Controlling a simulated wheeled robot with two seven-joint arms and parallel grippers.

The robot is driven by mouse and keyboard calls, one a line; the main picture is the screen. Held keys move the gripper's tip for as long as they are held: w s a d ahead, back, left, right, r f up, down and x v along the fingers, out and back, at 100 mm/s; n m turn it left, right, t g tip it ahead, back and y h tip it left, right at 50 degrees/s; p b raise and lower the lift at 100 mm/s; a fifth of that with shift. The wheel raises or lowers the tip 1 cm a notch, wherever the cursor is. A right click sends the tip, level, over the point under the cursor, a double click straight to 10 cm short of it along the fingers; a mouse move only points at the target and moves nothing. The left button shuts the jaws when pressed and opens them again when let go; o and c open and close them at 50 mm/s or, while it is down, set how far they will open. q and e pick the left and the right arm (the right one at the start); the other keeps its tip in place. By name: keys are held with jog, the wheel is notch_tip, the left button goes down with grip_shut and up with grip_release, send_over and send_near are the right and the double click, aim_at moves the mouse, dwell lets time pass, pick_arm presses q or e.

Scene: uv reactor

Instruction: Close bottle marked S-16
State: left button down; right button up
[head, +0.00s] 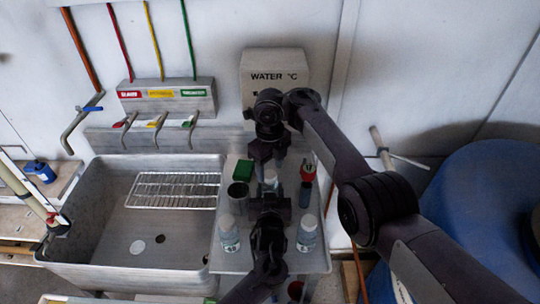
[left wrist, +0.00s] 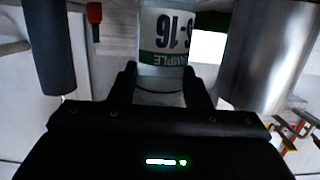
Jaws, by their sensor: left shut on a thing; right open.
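The bottle marked S-16 (left wrist: 168,40) shows in the left wrist view with its white and green label upside down. In the head view its pale top (head: 270,178) shows between my two grippers, partly hidden. I cannot tell whether a cap is on it. My left gripper (head: 270,203) reaches in from the front and is shut on this bottle; its fingers (left wrist: 168,88) sit on both sides of it in the wrist view. My right gripper (head: 266,158) is open, pointing down just behind and above the bottle. No loose cap is clearly visible.
Two other capped bottles stand on the tray (head: 232,262), one at left (head: 228,233) and one at right (head: 307,233). A sink (head: 105,262) lies left, a blue drum (head: 470,220) right.

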jog(key=shift+f, duration=0.8)
jog(key=shift+c, duration=0.2)
jog(key=c, duration=1)
jog(key=o, duration=1.1)
jog(key=shift+r, duration=2.3)
jog(key=shift+c, duration=0.3)
